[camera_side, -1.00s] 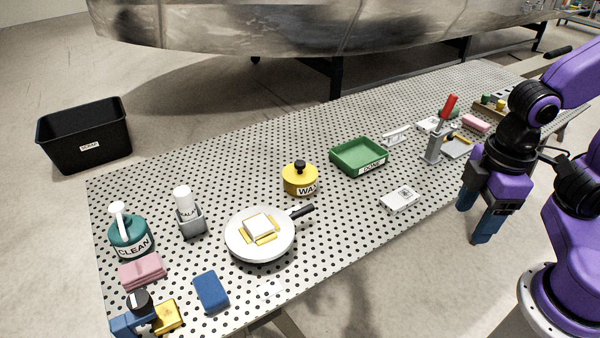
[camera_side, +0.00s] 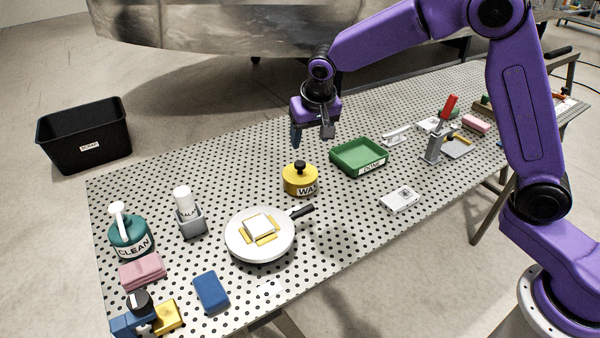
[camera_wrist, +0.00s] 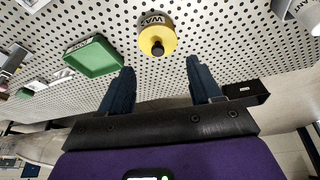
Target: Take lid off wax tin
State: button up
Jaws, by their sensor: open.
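The yellow wax tin (camera_side: 299,184) stands upright on the perforated table, with its label facing the side camera. Its lid with a black knob (camera_side: 300,166) is on top. My gripper (camera_side: 297,148) is above the tin with its blue fingers pointing down, apart from the knob. In the wrist view the two fingers of my gripper (camera_wrist: 160,72) are spread with nothing between them. There the wax tin (camera_wrist: 157,29) and its black knob (camera_wrist: 157,47) show just beyond the fingertips, roughly in line with the gap.
A green tray marked DONE (camera_side: 361,155) is right of the tin. A black SCRAP bin (camera_side: 84,137) is at the far left.

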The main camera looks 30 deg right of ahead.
jog(key=m, duration=0.2)
send_near(300, 163)
jog(key=shift+h, duration=0.3)
jog(key=x, duration=0.4)
jog(key=shift+s+a+f, duration=0.1)
jog(key=shift+s+a, duration=0.05)
jog(key=shift+a, duration=0.25)
jog(key=shift+w+x, duration=0.2)
jog(key=shift+x, duration=2.9)
jog(key=shift+d, duration=0.2)
jog(key=c, duration=1.1)
